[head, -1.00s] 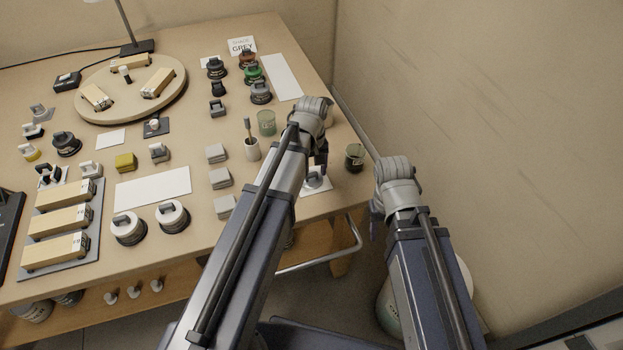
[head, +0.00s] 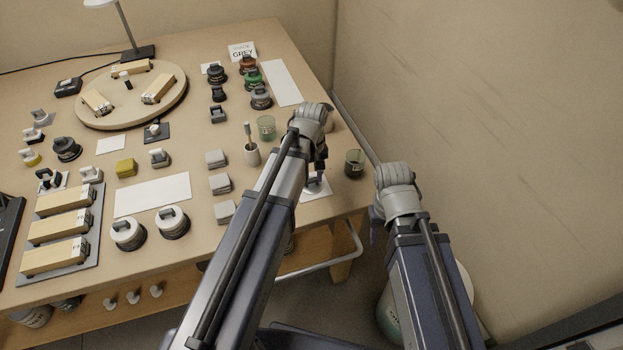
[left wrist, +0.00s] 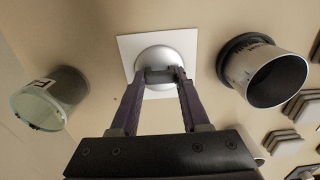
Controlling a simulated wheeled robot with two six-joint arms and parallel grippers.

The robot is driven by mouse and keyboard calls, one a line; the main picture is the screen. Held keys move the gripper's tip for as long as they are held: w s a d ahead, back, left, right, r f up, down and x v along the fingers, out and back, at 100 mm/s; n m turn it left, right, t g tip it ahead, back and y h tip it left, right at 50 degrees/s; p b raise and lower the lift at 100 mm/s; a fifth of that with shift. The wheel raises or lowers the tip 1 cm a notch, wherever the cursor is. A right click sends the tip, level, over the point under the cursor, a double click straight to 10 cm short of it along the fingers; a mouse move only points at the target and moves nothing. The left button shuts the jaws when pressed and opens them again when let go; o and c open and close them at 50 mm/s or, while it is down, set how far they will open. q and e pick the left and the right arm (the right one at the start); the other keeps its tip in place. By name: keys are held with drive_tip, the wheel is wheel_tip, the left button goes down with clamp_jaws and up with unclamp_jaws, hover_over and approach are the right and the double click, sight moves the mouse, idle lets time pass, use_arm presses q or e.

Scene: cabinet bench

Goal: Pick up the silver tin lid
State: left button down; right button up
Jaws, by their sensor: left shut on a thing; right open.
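The silver tin lid (left wrist: 166,60) is a round, shiny dome with a dark grip on top, lying on a white square card (left wrist: 128,47). In the head view the lid (head: 315,187) shows near the bench's front right corner, partly hidden by my left gripper (head: 320,167). In the left wrist view my left gripper (left wrist: 164,76) has its fingers shut on the lid's grip. The lid still appears to be on the card; I see no clear gap. My right gripper (head: 376,222) is off the bench's right edge, away from the lid, its fingers mostly hidden.
A dark green glass jar (head: 354,163) stands right of the lid, near the bench edge. Grey blocks (head: 219,184) lie further left. The wall (head: 480,130) is close on the right.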

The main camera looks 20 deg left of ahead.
sight(311, 180)
use_arm(q)
wheel_tip(311, 180, up, 10)
drive_tip(key=p, duration=0.9)
drive_tip(key=shift+p, duration=0.4)
use_arm(e)
wheel_tip(311, 180, up, 10)
